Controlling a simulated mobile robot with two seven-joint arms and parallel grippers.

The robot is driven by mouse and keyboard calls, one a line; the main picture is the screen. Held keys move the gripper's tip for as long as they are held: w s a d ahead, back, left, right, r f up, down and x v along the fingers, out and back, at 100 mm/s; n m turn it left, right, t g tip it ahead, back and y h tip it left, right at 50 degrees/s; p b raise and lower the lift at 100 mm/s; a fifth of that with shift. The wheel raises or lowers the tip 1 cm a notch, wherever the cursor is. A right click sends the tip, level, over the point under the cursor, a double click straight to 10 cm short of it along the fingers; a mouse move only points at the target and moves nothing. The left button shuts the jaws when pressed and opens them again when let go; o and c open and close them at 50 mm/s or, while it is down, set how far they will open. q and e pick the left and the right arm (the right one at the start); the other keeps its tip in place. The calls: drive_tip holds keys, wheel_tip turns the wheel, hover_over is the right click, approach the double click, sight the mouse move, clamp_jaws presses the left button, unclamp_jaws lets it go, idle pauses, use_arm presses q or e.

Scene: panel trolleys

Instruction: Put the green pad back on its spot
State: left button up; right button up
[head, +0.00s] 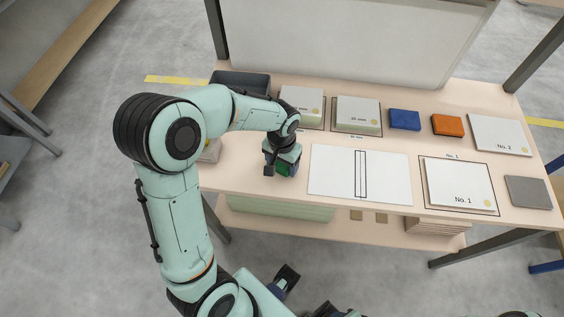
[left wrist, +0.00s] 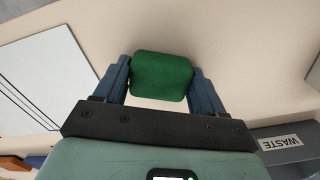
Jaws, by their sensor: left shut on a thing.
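The green pad (head: 286,170) is between the fingers of my left gripper (head: 282,173), over the left part of the table. In the left wrist view, the green pad (left wrist: 162,76) sits between the two blue fingers, and my left gripper (left wrist: 161,82) is shut on it. I cannot tell whether the pad touches the tabletop. The blue pad (head: 405,119) and orange pad (head: 447,125) lie in the back row, and a grey pad (head: 528,192) lies at the right. No green-marked spot shows. Dark parts at the bottom edge may be my right gripper; its jaws are unclear.
A white sheet with a narrow outlined strip (head: 330,172) lies right of my left gripper. A panel marked No. 1 (head: 455,182) and a No. 2 panel (head: 498,132) lie farther right. Two block stacks (head: 357,112) stand behind. A dark waste bin (left wrist: 275,134) stands at the back left.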

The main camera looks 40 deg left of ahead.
use_arm(q)
drive_tip(key=shift+f, duration=0.15)
drive_tip(key=o, duration=1)
drive_tip(key=shift+r, duration=0.35)
wheel_tip(320, 180, up, 12)
drive_tip(key=p, duration=0.1)
drive_tip(key=shift+f+p, duration=0.15)
drive_tip(key=shift+p, duration=0.15)
